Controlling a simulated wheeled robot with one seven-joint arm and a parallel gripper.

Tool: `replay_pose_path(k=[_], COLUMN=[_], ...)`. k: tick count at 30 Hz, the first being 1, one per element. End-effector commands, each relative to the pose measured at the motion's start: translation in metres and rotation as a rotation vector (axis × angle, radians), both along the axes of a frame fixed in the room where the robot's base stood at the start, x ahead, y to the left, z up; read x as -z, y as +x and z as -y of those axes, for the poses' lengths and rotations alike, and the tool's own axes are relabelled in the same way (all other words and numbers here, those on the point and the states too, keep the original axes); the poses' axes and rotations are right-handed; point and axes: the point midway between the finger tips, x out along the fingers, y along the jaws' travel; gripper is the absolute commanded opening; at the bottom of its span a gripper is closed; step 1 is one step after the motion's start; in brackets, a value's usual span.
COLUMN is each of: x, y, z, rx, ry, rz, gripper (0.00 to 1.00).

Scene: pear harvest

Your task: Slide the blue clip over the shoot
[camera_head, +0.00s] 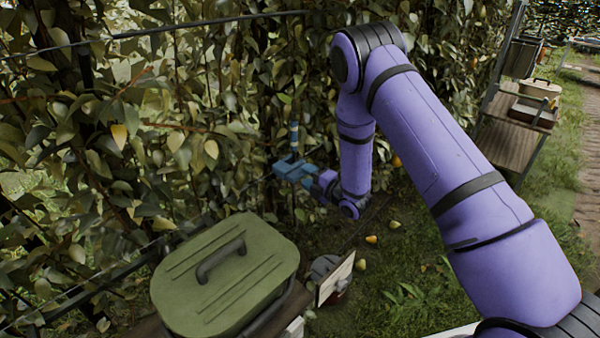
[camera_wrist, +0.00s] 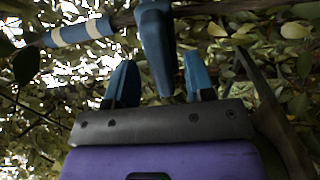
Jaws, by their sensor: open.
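In the wrist view the blue clip (camera_wrist: 155,45) crosses the brown shoot (camera_wrist: 225,8) at the top of the picture. I cannot tell whether it wraps the shoot or only lies in front of it. Left of the clip, the line of the shoot carries blue and white bands (camera_wrist: 80,33), which show upright in the head view (camera_head: 293,135). My gripper (camera_wrist: 160,65) is open, one blue finger on each side of the clip's lower end, with visible gaps. In the head view my gripper (camera_head: 293,171) is at the hedge just below the bands; the clip cannot be told apart there.
Dense leaves and thin branches surround my gripper. A green lidded box (camera_head: 225,275) stands at the front left. A taut wire (camera_head: 200,23) crosses the foliage. Fallen pears (camera_head: 371,239) lie on the grass. A shelf rack (camera_head: 510,140) with containers stands at the right.

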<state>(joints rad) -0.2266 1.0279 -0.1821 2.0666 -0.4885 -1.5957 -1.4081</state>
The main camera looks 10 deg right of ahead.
Motion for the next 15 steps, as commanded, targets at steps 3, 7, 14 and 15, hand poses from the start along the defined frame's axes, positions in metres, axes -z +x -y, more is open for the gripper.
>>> replay_pose_path(k=[3,7,14,15], x=[0.0,0.0,0.0,0.0], y=[-0.019,-0.035,-0.049,-0.049], z=[0.015,0.026,0.036,0.037], rx=[0.002,0.002,0.002,0.002], ry=[-0.001,0.0,0.0,0.0], rz=[-0.001,-0.001,0.0,0.0], gripper=[0.49,0.49,0.49,0.49])
